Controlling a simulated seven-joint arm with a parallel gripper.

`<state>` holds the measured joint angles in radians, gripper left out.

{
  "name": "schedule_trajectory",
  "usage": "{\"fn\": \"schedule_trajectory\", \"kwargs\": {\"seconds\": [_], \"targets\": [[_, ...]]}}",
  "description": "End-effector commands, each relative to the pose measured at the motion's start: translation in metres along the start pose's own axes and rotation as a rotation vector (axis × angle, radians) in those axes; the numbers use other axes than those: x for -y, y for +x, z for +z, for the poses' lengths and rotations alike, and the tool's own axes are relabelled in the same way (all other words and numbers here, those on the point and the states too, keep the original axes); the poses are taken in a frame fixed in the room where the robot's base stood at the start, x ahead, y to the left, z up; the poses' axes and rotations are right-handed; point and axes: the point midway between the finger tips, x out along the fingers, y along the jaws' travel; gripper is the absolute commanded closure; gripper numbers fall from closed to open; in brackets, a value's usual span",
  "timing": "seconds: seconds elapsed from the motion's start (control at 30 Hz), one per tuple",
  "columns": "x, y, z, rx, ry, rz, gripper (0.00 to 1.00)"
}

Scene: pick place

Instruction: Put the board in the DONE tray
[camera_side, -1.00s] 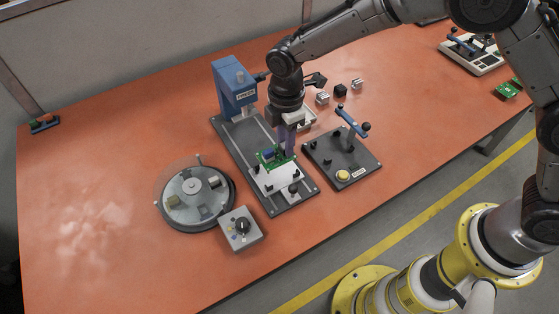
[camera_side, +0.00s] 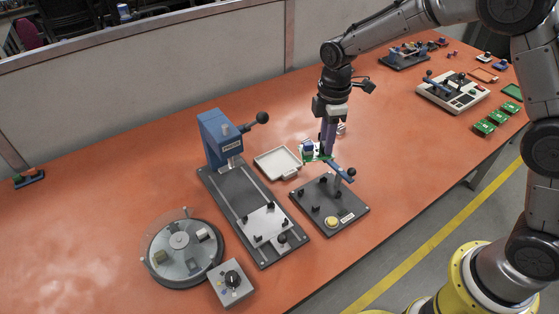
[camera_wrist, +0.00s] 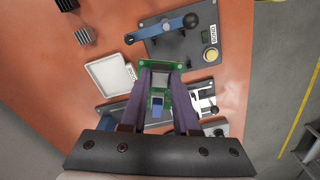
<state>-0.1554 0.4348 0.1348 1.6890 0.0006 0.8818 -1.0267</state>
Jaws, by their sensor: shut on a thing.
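The board (camera_side: 309,155) is a small green circuit board with a blue part on it. My gripper (camera_side: 327,150) is shut on it and holds it in the air, between the white tray and the blue-handled clamp fixture in the side view. In the wrist view the board (camera_wrist: 160,66) shows between the two purple fingers of my gripper (camera_wrist: 161,74). A shallow white tray (camera_side: 270,158) lies empty on the table, left of the board. It also shows in the wrist view (camera_wrist: 108,80). I cannot read a DONE label on it.
The blue press (camera_side: 215,138) stands left of the tray, its bed holding an empty white plate (camera_side: 265,224). The clamp fixture (camera_side: 340,205) is close below the board. A round turntable (camera_side: 180,255) and knob box (camera_side: 232,282) sit front left. Several green boards (camera_side: 490,122) lie right.

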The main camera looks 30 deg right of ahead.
Motion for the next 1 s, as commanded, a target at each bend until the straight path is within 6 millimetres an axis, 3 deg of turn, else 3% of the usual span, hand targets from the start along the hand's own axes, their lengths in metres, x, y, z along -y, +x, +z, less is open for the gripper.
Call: {"fn": "schedule_trajectory", "kwargs": {"seconds": [0.5,0.73,1.0], "targets": [[-0.080,0.043,-0.045,0.001,0.005,-0.001,1.00],[-0.105,0.081,-0.060,0.001,0.004,-0.002,1.00],[-0.116,0.095,-0.067,0.000,0.004,0.000,1.00]]}}
